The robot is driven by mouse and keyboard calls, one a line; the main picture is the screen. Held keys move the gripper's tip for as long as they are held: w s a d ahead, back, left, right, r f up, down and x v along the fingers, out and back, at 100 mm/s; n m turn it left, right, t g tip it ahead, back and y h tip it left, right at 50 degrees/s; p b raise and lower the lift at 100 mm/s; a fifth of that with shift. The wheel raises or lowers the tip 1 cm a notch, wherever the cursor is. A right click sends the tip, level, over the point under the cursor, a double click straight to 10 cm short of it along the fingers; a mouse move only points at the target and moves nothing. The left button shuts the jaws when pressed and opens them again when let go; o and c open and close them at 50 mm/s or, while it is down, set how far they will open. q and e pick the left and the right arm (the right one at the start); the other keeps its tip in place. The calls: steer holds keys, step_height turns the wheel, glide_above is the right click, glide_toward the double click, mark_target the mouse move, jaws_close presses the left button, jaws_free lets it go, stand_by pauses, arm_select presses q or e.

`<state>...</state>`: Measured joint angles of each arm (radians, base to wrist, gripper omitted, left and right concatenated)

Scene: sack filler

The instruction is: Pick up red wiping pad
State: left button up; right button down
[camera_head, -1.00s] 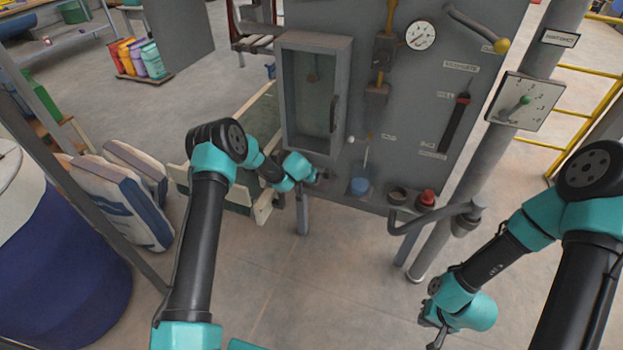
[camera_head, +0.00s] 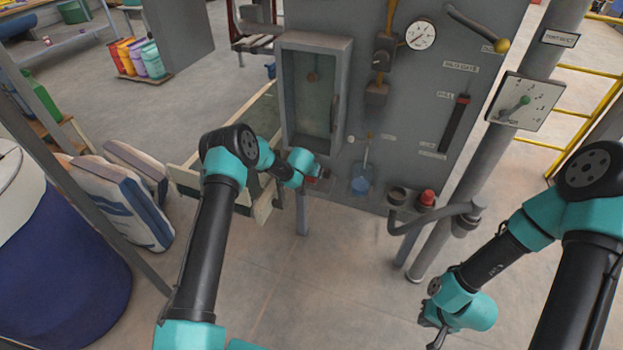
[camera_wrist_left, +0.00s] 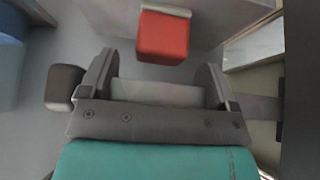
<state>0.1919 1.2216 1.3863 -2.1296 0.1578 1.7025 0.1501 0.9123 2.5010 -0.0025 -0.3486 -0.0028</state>
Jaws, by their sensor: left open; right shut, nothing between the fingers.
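The red wiping pad (camera_wrist_left: 163,38) is a red block with a pale strip along its top edge. In the left wrist view it lies just beyond the open fingers of my left gripper (camera_wrist_left: 157,66), roughly centred between them and apart from both. In the head view a small patch of red (camera_head: 316,172) shows at the tip of my left gripper, below the glass-fronted cabinet; the arm hides most of this spot. My right gripper (camera_head: 433,328) is shut and empty, low over the floor at the right.
Stacked sacks (camera_head: 118,200) and a blue drum (camera_head: 60,265) stand at the left. The floor in front is clear.

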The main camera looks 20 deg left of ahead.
arm_select(q)
steer(key=shift+x, duration=2.3)
steer(key=c, duration=1)
steer(key=shift+s, duration=0.1)
steer(key=shift+s+a+r, duration=0.15)
steer(key=shift+s+r, duration=0.8)
steer(key=shift+s, duration=0.05)
steer(key=s+r, duration=0.2)
steer(key=s, duration=0.2)
steer(key=s+r, duration=0.2)
steer(key=s, duration=0.2)
steer(key=s+a+r, duration=0.1)
steer(key=s+r, duration=0.1)
steer(key=s, duration=0.2)
steer(key=shift+w, duration=0.1)
